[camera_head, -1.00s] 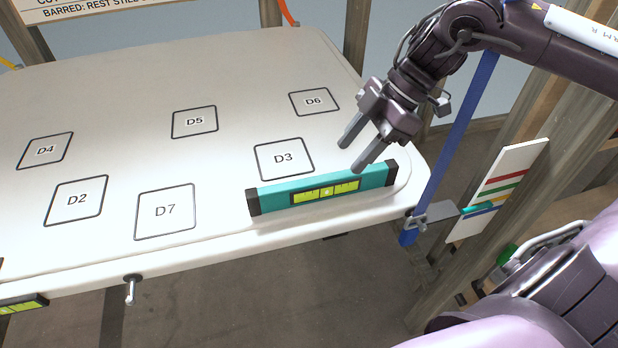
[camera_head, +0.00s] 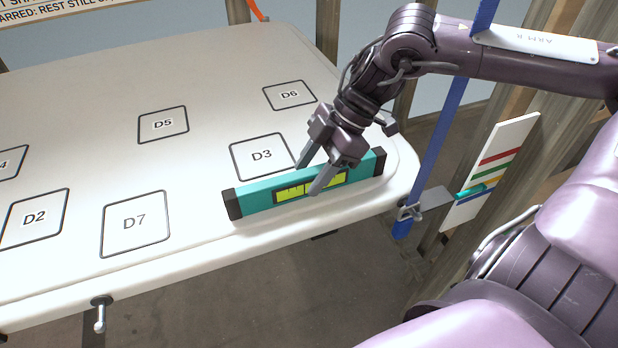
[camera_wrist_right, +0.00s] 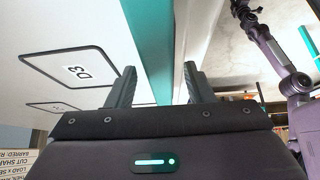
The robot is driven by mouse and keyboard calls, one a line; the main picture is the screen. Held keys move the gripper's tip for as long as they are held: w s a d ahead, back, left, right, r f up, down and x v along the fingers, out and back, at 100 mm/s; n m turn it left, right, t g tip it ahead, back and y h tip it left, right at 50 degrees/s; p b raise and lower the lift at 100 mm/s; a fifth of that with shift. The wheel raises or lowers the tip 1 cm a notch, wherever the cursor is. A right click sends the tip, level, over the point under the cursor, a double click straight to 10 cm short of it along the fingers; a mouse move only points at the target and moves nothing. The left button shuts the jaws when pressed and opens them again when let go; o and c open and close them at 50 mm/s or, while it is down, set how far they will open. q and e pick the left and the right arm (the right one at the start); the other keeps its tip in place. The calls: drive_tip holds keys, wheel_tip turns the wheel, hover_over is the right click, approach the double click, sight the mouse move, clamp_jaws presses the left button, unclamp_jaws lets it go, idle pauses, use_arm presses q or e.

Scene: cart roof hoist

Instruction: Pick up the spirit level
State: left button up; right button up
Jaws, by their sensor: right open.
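The spirit level (camera_head: 258,197) is a teal bar with black end caps and a yellow-green window. It stands on its long edge on the white board, along the front edge near the right corner. My right gripper (camera_head: 307,178) is open, with its fingers down around the middle of the level, one on the far side and one in front of the window. In the right wrist view the level (camera_wrist_right: 146,35) runs between the two fingers (camera_wrist_right: 160,72). Finger contact with it cannot be told. My left gripper is not in view.
The white board (camera_head: 200,110) has outlined squares, with D3 (camera_head: 262,156) just behind the level. A blue strap (camera_head: 436,155) hangs at the board's right corner, beside a card with coloured stripes (camera_head: 492,168). A metal pin (camera_head: 100,315) hangs at the front edge.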

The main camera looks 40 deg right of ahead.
drive_tip(key=shift+x, duration=1.4)
drive_tip(key=shift+a, duration=0.1)
clamp_jaws()
